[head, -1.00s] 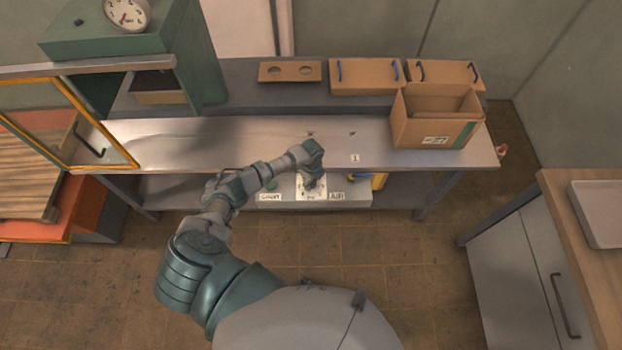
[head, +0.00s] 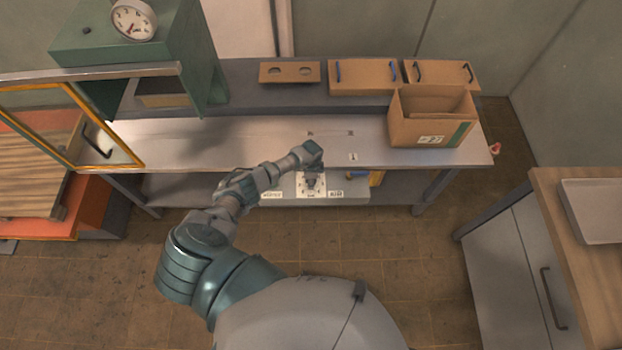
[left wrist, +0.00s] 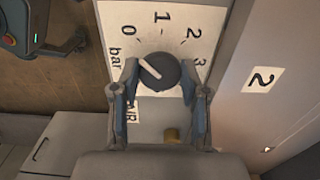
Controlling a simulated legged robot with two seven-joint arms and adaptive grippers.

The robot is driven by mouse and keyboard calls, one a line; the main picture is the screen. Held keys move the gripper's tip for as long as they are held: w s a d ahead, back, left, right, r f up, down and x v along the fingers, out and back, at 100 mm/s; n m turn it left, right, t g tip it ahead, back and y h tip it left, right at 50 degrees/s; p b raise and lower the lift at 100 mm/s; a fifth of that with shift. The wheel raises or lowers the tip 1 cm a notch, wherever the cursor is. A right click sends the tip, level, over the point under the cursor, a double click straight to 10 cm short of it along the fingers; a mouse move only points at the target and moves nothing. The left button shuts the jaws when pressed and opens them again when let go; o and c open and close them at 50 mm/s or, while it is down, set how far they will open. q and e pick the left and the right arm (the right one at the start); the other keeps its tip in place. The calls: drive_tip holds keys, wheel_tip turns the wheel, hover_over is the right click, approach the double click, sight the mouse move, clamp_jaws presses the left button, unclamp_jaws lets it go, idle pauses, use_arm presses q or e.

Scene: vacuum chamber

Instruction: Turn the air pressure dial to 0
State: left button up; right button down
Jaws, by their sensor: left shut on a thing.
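The air pressure dial is a dark round knob (left wrist: 158,72) with a white pointer mark, on a white plate (left wrist: 177,27) marked 0, 1, 2, 3 and "bar". The mark points up and left, close to the 0 side. An "AIR" label is partly hidden below it. In the head view the dial plate (head: 302,192) is on the front of a grey box under the bench. My left gripper (left wrist: 163,92) has one finger on each side of the knob and is shut on it; it also shows in the head view (head: 312,178). My right gripper is out of view.
The grey bench (head: 230,135) overhangs the box. An open cardboard box (head: 405,133) stands on its right end. A green chamber (head: 95,45) with a round gauge (head: 134,20) and an open yellow-framed door (head: 135,155) is at left. A wooden-topped cabinet (head: 545,190) is at right.

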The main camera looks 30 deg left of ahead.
use_arm(q)
drive_tip(key=shift+a, duration=0.1)
idle(0.3)
drive_tip(key=o, duration=1.1)
drive_tip(key=shift+o, duration=0.2)
wheel_tip(320, 180, up, 12)
drive_tip(key=shift+w, duration=0.1)
